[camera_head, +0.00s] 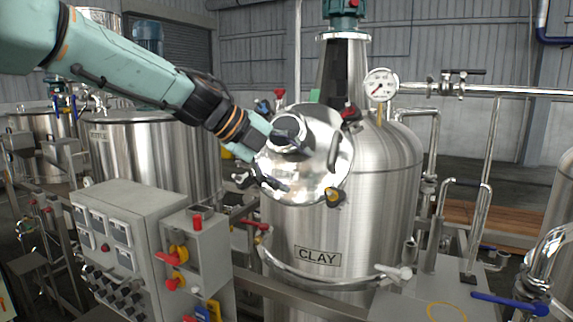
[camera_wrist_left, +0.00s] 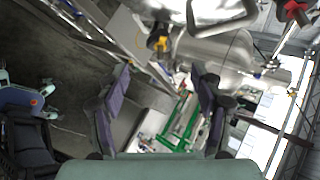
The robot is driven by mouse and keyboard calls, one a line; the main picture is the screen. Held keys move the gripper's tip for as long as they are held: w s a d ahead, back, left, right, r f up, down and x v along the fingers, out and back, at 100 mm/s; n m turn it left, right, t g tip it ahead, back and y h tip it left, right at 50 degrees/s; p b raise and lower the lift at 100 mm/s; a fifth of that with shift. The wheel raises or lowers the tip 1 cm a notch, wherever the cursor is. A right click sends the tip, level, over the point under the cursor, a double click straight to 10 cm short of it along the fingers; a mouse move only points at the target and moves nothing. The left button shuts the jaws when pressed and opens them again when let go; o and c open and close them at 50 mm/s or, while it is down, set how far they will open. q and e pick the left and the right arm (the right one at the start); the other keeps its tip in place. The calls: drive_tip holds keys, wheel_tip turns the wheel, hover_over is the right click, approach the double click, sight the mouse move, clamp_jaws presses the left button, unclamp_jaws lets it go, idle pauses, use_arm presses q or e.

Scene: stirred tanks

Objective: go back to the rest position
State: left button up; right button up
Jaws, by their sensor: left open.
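My left arm comes in from the upper left in the head view. My left gripper (camera_head: 284,160) is at its end, in front of a round shiny metal hatch lid (camera_head: 322,165) on the steel tank labelled CLAY (camera_head: 385,215). In the left wrist view the dark fingers of my left gripper (camera_wrist_left: 161,78) stand wide apart with nothing between them. I cannot tell whether a finger touches the lid.
A grey control box (camera_head: 165,215) with switches, buttons and a red-topped panel stands at front left. Another tank (camera_head: 150,150) is behind it. A pressure gauge (camera_head: 380,85) and pipes (camera_head: 520,90) are at right. A blue-handled valve (camera_head: 510,303) is at front right.

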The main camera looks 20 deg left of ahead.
use_arm(q)
drive_tip(key=shift+s+a+r, duration=0.15)
drive_tip(key=shift+a+r, duration=0.05)
drive_tip(key=shift+r, duration=0.05)
drive_tip(key=shift+s+a, duration=0.1)
drive_tip(key=shift+s, duration=0.05)
drive_tip(key=s+d+f+n+g+h+b, duration=0.15)
drive_tip(key=d+f+n+b, duration=0.25)
drive_tip(key=f, duration=0.9)
drive_tip(key=s+d+f+n+b, duration=0.3)
drive_tip(key=d+f+n+b, duration=0.15)
drive_tip(key=f, duration=0.85)
drive_tip(key=s+d+f+n+g+h+b, duration=0.1)
drive_tip(key=s+d+f+n+b, duration=0.25)
drive_tip(key=f, duration=1.05)
drive_tip(key=s+f+n+y+b, duration=0.1)
drive_tip(key=s+f+n+b, duration=0.25)
drive_tip(key=f, duration=0.55)
drive_tip(key=s+f+n+y+b, duration=0.2)
drive_tip(key=s+f+n, duration=0.2)
drive_tip(key=f, duration=0.5)
drive_tip(key=s+a+f+n+g+y+b, duration=0.2)
drive_tip(key=s+a+f+n+b, duration=0.1)
drive_tip(key=s+f, duration=0.6)
drive_tip(key=s+a+f+n+g+y+b, duration=0.3)
drive_tip(key=s+f, duration=0.5)
drive_tip(key=s, duration=0.6)
drive_tip(key=shift+s+a+f+y+b, duration=0.3)
drive_tip(key=shift+a+f+y+b, duration=0.1)
drive_tip(key=shift+a+b, duration=0.5)
